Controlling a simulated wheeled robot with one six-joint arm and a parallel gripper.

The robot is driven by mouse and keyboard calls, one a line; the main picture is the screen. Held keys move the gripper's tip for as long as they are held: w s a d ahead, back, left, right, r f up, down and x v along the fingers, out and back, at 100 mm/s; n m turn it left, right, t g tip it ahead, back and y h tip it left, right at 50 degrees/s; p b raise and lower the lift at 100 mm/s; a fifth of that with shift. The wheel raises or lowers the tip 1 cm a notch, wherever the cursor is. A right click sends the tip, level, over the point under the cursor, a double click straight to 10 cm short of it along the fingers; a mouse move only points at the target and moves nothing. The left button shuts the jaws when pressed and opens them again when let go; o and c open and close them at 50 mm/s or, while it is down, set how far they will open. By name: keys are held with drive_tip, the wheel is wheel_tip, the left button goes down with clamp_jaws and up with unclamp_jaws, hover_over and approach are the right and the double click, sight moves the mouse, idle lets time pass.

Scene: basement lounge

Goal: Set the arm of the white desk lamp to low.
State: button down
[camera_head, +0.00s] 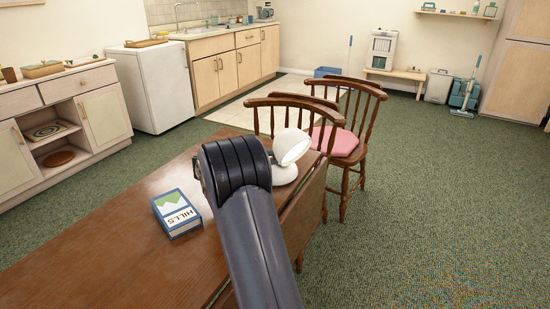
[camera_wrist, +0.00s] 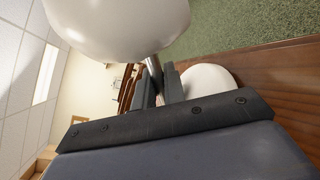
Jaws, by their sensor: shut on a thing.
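The white desk lamp (camera_head: 292,147) stands on the brown wooden table (camera_head: 130,243), near its right edge. Its round head and part of its round base (camera_head: 286,174) show just beyond my dark arm, which hides the lamp's stem in the head view. In the wrist view, the lamp head (camera_wrist: 120,25) fills the top and the white base (camera_wrist: 210,80) lies to the right. My gripper (camera_wrist: 158,84) is shut on the lamp's thin metal arm (camera_wrist: 153,70), between head and base. The head view does not show my fingers.
A blue book (camera_head: 176,213) marked HILLS lies on the table left of my arm. Wooden chairs (camera_head: 285,112) stand close behind the lamp, one with a pink cushion (camera_head: 334,140). Green carpet (camera_head: 430,210) is clear to the right.

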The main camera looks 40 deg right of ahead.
drive_tip(key=c, duration=1.5)
unclamp_jaws()
drive_tip(key=shift+f, duration=0.1)
drive_tip(key=p+v, duration=0.1)
drive_tip(key=v, duration=0.9)
drive_tip(key=shift+a+p, duration=0.35)
drive_tip(key=shift+a, duration=0.05)
drive_tip(key=shift+d, duration=0.1)
drive_tip(key=shift+n, duration=0.3)
drive_tip(key=x, duration=0.7)
drive_tip(key=b+x, duration=0.1)
drive_tip(key=x, duration=0.2)
drive_tip(key=shift+w+d+r, duration=0.1)
drive_tip(key=shift+d+r, duration=0.2)
drive_tip(key=shift+d, duration=0.05)
drive_tip(key=shift+w+r+n+g+h, duration=0.2)
drive_tip(key=shift+n+g+h, duration=0.1)
drive_tip(key=shift+n, duration=0.2)
drive_tip(key=shift+a+f, duration=0.1)
drive_tip(key=shift+a, duration=0.05)
